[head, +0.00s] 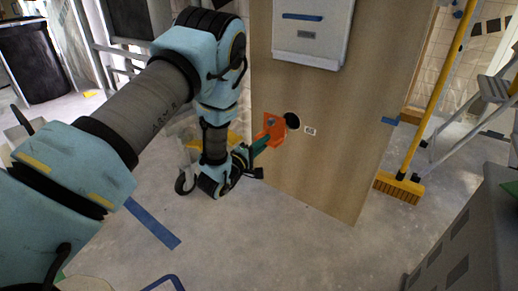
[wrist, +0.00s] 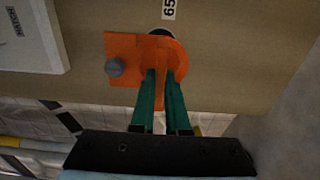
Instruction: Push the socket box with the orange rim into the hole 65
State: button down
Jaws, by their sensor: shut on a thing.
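An orange piece (wrist: 125,48) shows in the wrist view, with a flat plate, a grey knob at its left and a rounded orange rim (wrist: 180,58) at its right. I take it for the socket box; its body is not clearly visible. My gripper (wrist: 158,72) has green fingers shut on it. In the head view the orange piece (head: 268,131) is at the fingertips, just left of a dark round hole (head: 292,121) in the wooden panel. The 65 label (wrist: 169,9) is beside the hole. In the wrist view the orange piece partly covers the hole; contact with the panel cannot be told.
A white box (head: 311,32) is mounted on the panel (head: 330,165) above the hole. A yellow broom (head: 400,187) and a stepladder (head: 493,88) stand to the right. A grey block (head: 470,245) is at lower right. The floor before the panel is mostly clear.

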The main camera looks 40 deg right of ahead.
aim_at(273, 136)
jog(key=b+x, duration=0.2)
jog(key=x, duration=0.3)
jog(key=shift+d+f, duration=0.1)
jog(key=shift+d, duration=0.35)
jog(key=shift+w+d, duration=0.2)
jog(key=shift+w+d, duration=0.15)
jog(key=shift+d, duration=0.6)
jog(key=shift+w+d, duration=0.1)
jog(key=shift+d, duration=0.2)
jog(key=shift+w+d, duration=0.1)
jog(key=shift+d, duration=0.4)
jog(key=shift+d+b, duration=0.35)
jog(key=shift+w+d, duration=0.3)
jog(key=shift+d, duration=0.3)
dwell(0.9)
dwell(0.4)
